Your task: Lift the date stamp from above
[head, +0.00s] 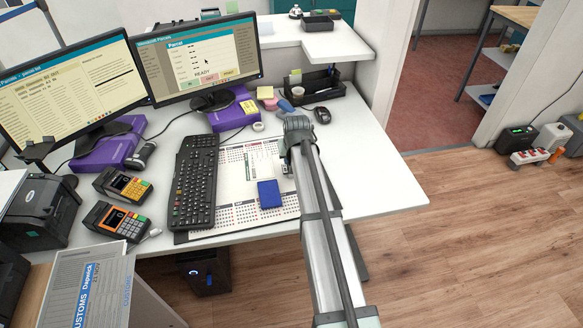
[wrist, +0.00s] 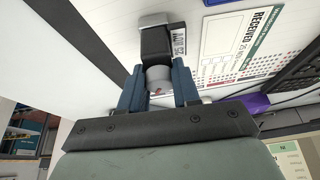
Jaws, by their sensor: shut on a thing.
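The date stamp shows in the wrist view as a black body (wrist: 157,43) with a small white date label on its side and a pale round part between my fingers. My gripper (wrist: 158,78) has its two blue fingers shut on this pale part, one on each side. In the head view my gripper (head: 297,128) is over the right part of the calendar desk mat (head: 215,222). The arm hides most of the stamp there. I cannot tell whether the stamp touches the mat.
A card marked RECEIVED (wrist: 233,48) lies beside the stamp; a blue pad (head: 269,194) lies on the mat. A keyboard (head: 195,182) is to the left. A mouse (head: 322,115) and black organiser (head: 312,88) stand behind. The desk's right end (head: 375,185) is clear.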

